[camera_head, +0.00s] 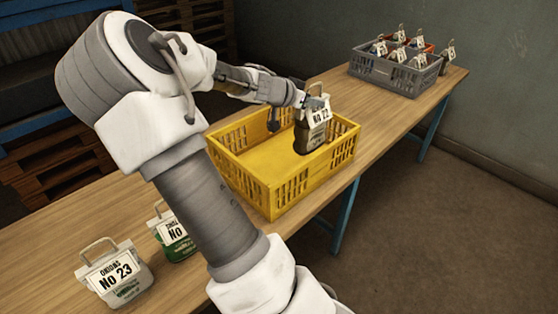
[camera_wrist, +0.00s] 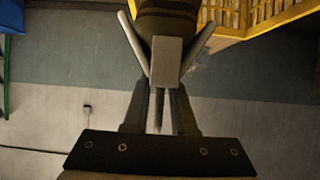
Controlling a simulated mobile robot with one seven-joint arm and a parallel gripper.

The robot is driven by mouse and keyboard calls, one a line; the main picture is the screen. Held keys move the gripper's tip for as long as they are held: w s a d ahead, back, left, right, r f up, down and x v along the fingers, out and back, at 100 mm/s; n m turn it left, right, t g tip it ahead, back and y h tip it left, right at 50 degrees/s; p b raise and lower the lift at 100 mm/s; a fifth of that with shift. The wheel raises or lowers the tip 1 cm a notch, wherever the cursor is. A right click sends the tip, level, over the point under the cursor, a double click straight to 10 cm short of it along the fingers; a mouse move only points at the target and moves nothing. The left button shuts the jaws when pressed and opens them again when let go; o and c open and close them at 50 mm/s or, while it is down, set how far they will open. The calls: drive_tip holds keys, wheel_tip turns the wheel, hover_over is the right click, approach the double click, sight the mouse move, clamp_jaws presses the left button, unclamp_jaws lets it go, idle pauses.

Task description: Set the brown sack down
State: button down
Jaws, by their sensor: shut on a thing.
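The brown sack (camera_head: 312,136) has a white label reading No 22 and a handle on top. It is upright at the right part of the yellow crate (camera_head: 236,189), with its lower part inside the walls. I cannot tell whether its base touches the crate floor. My gripper (camera_head: 313,102) is shut on the sack near its top. In the wrist view the brown sack (camera_wrist: 168,10) shows at the top edge, beyond the fingers of my gripper (camera_wrist: 165,60). The crate otherwise looks empty, though my arm hides part of it.
A white sack (camera_head: 113,278) labelled onions No 23 and a green-based sack (camera_head: 174,236) stand at the table's near left. A grey crate (camera_head: 384,78) with several sacks stands at the far end, with one sack (camera_head: 448,52) beside it. Bare wooden table (camera_head: 376,123) lies between the crates.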

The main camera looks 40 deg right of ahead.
drive_tip(key=w+a+f+p, duration=0.1)
drive_tip(key=w+a+f, duration=0.7)
drive_tip(key=f, duration=0.3)
drive_tip(key=shift+w+f, duration=0.15)
drive_tip(key=shift+f, duration=0.1)
drive_tip(key=c, duration=0.7)
unclamp_jaws()
drive_tip(key=shift+a, duration=0.15)
